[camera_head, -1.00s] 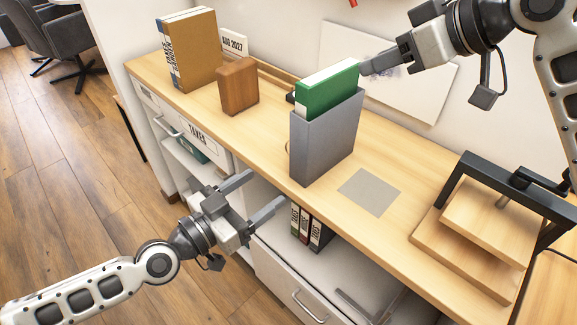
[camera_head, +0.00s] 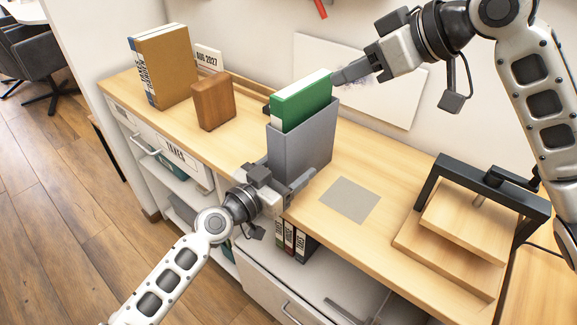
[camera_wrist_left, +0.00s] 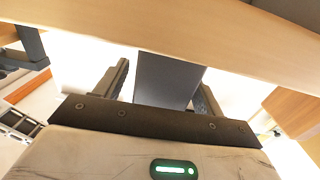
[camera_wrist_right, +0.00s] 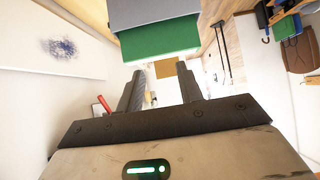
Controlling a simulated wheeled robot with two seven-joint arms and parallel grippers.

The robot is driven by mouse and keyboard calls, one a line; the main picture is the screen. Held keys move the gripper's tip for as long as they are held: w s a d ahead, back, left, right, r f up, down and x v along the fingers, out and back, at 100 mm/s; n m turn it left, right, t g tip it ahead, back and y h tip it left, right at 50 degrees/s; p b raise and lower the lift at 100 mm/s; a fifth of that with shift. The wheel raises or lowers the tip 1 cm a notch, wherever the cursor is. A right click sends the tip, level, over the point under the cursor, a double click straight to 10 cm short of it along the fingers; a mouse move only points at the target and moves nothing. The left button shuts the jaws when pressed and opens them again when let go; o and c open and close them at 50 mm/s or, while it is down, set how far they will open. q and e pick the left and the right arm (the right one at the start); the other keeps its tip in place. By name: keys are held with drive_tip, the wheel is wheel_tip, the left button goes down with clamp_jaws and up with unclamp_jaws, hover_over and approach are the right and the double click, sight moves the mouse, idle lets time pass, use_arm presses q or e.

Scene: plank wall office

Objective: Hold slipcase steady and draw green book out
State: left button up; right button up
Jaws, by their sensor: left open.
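The grey slipcase (camera_head: 300,145) stands upright on the wooden counter. The green book (camera_head: 303,100) is inside it, its upper part showing above the rim with the white page edges up. My left gripper (camera_head: 280,178) is open at the slipcase's near lower part. In the left wrist view the slipcase (camera_wrist_left: 168,80) lies between its spread fingers, with gaps at both sides. My right gripper (camera_head: 338,78) is beside the book's top right corner. In the right wrist view its fingers (camera_wrist_right: 160,75) are apart, and the green book (camera_wrist_right: 160,40) shows just beyond their tips; I cannot tell whether they touch.
A wooden block (camera_head: 213,102) and a tan book (camera_head: 162,68) stand left on the counter (camera_head: 395,175). A grey square (camera_head: 350,199) lies flat to the right of the slipcase. A wooden press with a black frame (camera_head: 478,215) stands farther right. Binders (camera_head: 290,240) sit on the shelf below.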

use_arm(q)
drive_tip(key=c, duration=1.1)
drive_tip(key=shift+c, duration=0.2)
use_arm(e)
drive_tip(key=o, duration=0.4)
drive_tip(key=shift+c, duration=0.2)
drive_tip(key=n+g+h, duration=0.3)
drive_tip(key=n+h, duration=0.2)
drive_tip(key=n, duration=0.6)
hover_over(303, 83)
drive_tip(key=s+a, duration=0.2)
drive_tip(key=s, duration=0.1)
drive_tip(key=shift+w+d+r, duration=0.2)
drive_tip(key=shift+r, duration=0.05)
drive_tip(key=r+n+h, duration=0.1)
drive_tip(key=n, duration=0.1)
drive_tip(key=r+n+h, duration=0.1)
drive_tip(key=n+h, duration=0.1)
drive_tip(key=a+r+n+h, duration=0.1)
drive_tip(key=h, duration=0.1)
drive_tip(key=shift+s+a+r+n, duration=0.1)
drive_tip(key=shift+s+r+n, duration=0.25)
drive_tip(key=shift+r+n, duration=0.05)
drive_tip(key=shift+n+h, duration=0.4)
drive_tip(key=shift+h, duration=0.2)
drive_tip(key=x, duration=1.1)
drive_tip(key=shift+w, duration=0.25)
